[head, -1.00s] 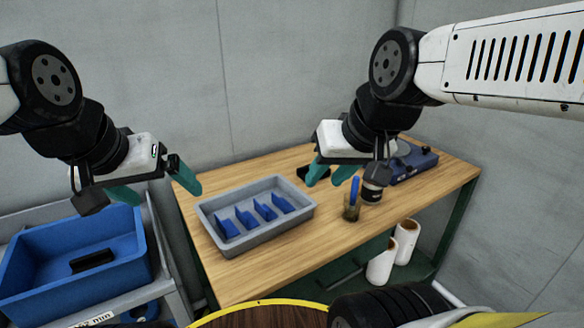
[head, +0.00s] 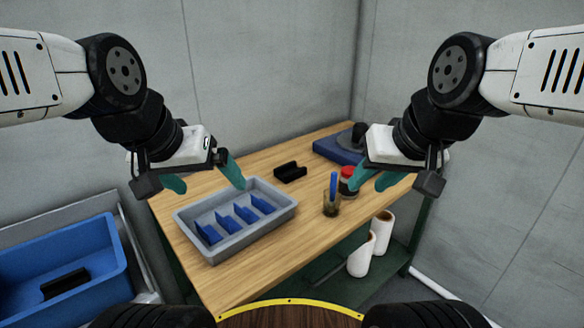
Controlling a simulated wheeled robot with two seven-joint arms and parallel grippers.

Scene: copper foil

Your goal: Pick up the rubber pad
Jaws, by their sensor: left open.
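No piece is labelled as the rubber pad. A black grooved piece (head: 290,172) lies on the wooden table behind the grey tray, and a similar black piece (head: 66,284) lies in the blue bin; I cannot tell which, if either, is the pad. My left gripper (head: 207,181) is open and empty, its teal fingers apart, above the table's left part by the tray's back left corner in the picture. My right gripper (head: 374,181) has its teal fingers apart and nothing visible between them, over the table's right part, right of the red-lidded jar.
The grey tray (head: 262,232) holds several blue pieces on the table (head: 262,271). A cup with a blue-handled tool (head: 332,200), a red-lidded jar (head: 348,180) and a blue-based device (head: 333,149) stand to the right. The blue bin (head: 112,250) is at left; white rolls (head: 362,256) sit below.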

